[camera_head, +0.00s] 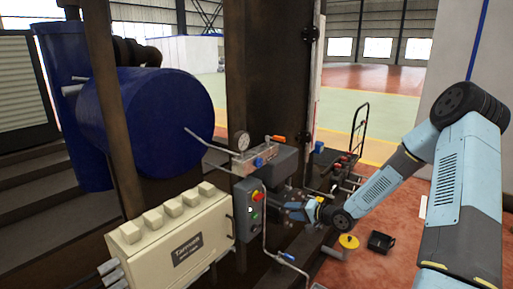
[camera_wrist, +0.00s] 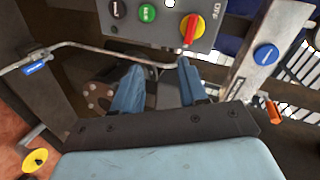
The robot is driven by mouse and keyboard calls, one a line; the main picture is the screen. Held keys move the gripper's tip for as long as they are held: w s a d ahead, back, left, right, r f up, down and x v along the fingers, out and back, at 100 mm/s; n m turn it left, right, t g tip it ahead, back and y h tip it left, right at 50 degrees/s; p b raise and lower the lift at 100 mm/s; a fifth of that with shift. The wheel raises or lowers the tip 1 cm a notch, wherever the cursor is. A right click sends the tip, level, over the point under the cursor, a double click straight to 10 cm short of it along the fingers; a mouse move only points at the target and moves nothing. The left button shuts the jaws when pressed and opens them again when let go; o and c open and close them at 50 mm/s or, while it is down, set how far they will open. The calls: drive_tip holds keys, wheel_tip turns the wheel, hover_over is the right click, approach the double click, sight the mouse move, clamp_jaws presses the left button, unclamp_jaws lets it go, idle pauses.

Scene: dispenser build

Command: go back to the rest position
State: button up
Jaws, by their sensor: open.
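My gripper (camera_head: 284,212) is at the end of my arm, which reaches in from the right in the head view. It is close to the right side of a grey control box (camera_head: 249,208) with red and green controls. In the wrist view the two blue fingers of my gripper (camera_wrist: 158,72) are apart, with nothing held between them. Past the fingertips is the control box (camera_wrist: 150,32), with black and green buttons and a red-and-yellow rotary switch (camera_wrist: 190,29) beside the word OFF. Whether the fingers touch anything is unclear.
A beige electrical box (camera_head: 172,240) and a blue tank (camera_head: 150,110) are at left. A gauge (camera_head: 240,141) and pipes with an orange handle are above the control box. A dark post (camera_head: 253,70) stands behind. A yellow handwheel (camera_head: 348,241) is below my arm. Open floor lies behind right.

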drive_tip(key=s+d+r+n+g+h, duration=0.1)
drive_tip(key=s+d+r+h, duration=0.25)
drive_tip(key=r, duration=0.35)
drive_tip(key=s+d+r+n+h, duration=0.25)
drive_tip(key=s+r+h, duration=0.2)
drive_tip(key=r, duration=0.25)
drive_tip(key=s+d+r+g+h, duration=0.1)
drive_tip(key=s+d+r+h, duration=0.25)
drive_tip(key=r, duration=0.35)
drive_tip(key=s+r, duration=0.4)
drive_tip(key=s, duration=0.4)
drive_tip(key=s+a+r+n+g, duration=0.1)
drive_tip(key=s+r, duration=0.3)
drive_tip(key=s, duration=0.5)
drive_tip(key=s+r, duration=0.3)
drive_tip(key=s, duration=0.6)
drive_tip(key=shift+a+r+g+y, duration=0.35)
drive_tip(key=shift+r+g, duration=0.05)
drive_tip(key=shift+n, duration=0.25)
